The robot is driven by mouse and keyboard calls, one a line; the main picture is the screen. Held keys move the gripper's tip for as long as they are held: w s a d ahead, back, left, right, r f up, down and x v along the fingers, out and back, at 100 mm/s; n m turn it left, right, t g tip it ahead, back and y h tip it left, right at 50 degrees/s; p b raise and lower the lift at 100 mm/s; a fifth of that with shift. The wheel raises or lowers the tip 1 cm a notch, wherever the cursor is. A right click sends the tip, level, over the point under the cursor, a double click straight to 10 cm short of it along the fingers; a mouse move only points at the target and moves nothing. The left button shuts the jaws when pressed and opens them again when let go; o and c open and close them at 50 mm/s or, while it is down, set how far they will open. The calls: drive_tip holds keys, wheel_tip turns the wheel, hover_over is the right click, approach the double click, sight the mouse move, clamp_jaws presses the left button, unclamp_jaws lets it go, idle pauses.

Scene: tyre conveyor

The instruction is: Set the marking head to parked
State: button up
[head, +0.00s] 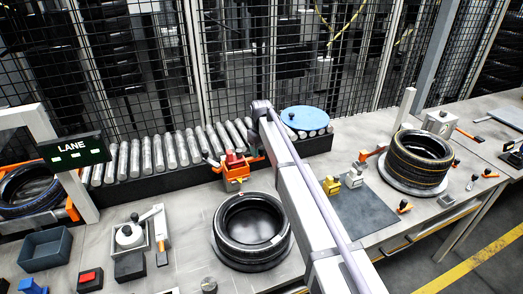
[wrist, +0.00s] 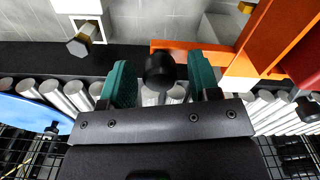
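An orange stand with a red top (head: 235,165), which looks like the marking head, stands at the table edge in front of the roller conveyor. In the wrist view its orange body (wrist: 262,35) is at the upper right. An orange bar (wrist: 185,45) reaches left from it, with a black knob (wrist: 160,71) at its end. My gripper (wrist: 161,85) is open, with one green finger on each side of the knob and a gap visible on both sides. In the head view my gripper (head: 256,151) is partly hidden beside the stand.
The roller conveyor (head: 170,150) runs behind, with a blue disc (head: 305,118) on its right end. A tyre (head: 252,230) lies in front of the stand. A mesh fence closes the back.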

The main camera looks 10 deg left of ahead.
wheel_tip(320, 180, up, 11)
drive_tip(key=p, duration=1)
drive_tip(key=shift+f+p, duration=0.15)
drive_tip(key=shift+p, duration=0.25)
drive_tip(key=s+d+f+m+b, duration=0.2)
drive_tip(key=s+d+m, duration=0.1)
drive_tip(key=s+d, duration=0.6)
drive_tip(key=s+d+f+m+b, duration=0.2)
drive_tip(key=s+d, duration=0.7)
drive_tip(key=s, duration=0.7)
drive_tip(key=s+d+f+m+b, duration=0.2)
drive_tip(key=s+d+m, duration=0.1)
drive_tip(key=s+d, duration=0.6)
drive_tip(key=s, duration=0.4)
drive_tip(key=shift+s+d+m, duration=0.3)
drive_tip(key=shift+s+d, duration=0.05)
drive_tip(key=shift+d, duration=0.05)
drive_tip(key=shift+f, duration=0.1)
